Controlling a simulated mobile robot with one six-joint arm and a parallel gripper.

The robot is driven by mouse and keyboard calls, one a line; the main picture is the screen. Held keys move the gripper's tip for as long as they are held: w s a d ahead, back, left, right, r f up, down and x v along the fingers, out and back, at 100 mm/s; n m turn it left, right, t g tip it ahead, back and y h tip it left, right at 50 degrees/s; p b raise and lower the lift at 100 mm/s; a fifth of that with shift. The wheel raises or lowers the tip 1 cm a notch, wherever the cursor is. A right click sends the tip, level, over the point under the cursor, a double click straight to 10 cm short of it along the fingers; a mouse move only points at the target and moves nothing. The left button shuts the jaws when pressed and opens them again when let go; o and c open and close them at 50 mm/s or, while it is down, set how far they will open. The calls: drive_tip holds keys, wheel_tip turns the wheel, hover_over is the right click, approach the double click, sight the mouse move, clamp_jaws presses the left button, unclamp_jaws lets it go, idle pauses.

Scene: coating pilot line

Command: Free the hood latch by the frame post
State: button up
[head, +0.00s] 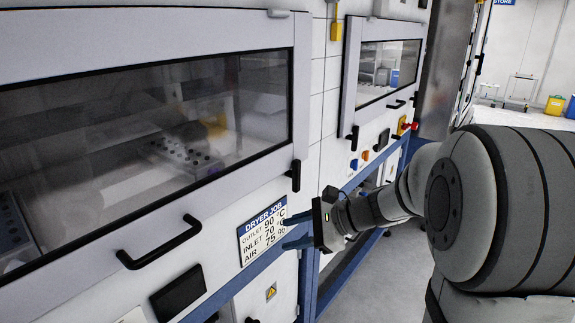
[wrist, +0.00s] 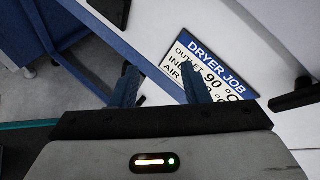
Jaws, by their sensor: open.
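The near dryer hood (head: 150,35) is down, with a dark window. A black latch (head: 295,175) sits upright at its lower right corner, above a blue frame post (head: 307,285). A similar black latch (head: 352,138) sits at the left edge of the farther hood. My gripper (head: 292,231) is open and empty, its blue fingers in front of the DRYER JOB sign (head: 262,232), below and apart from the near latch. In the wrist view my gripper (wrist: 162,80) points at the sign (wrist: 208,65). A black part (wrist: 295,98) at the right edge there could be latch or handle.
The near hood's black bar handle (head: 158,245) juts out left of my gripper. A blue rail (head: 240,280) runs below the panel. A red button (head: 411,126) sits on the farther cabinet. Grey floor (head: 375,280) is clear at the lower right.

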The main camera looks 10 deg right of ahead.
drive_tip(key=w+d+r+m+t+y, duration=0.1)
drive_tip(key=w+d+r+m+t, duration=0.3)
drive_tip(key=w, duration=0.4)
drive_tip(key=m+t+p, duration=0.2)
drive_tip(key=m+t, duration=0.2)
drive_tip(key=m, duration=0.2)
approach(299, 169)
drive_tip(key=p+x, duration=0.1)
drive_tip(key=x, duration=0.7)
drive_tip(key=shift+w+a+f, duration=0.1)
drive_tip(key=shift+w+f, duration=0.05)
drive_tip(key=shift+w, duration=0.05)
drive_tip(key=shift+c, duration=0.3)
clamp_jaws()
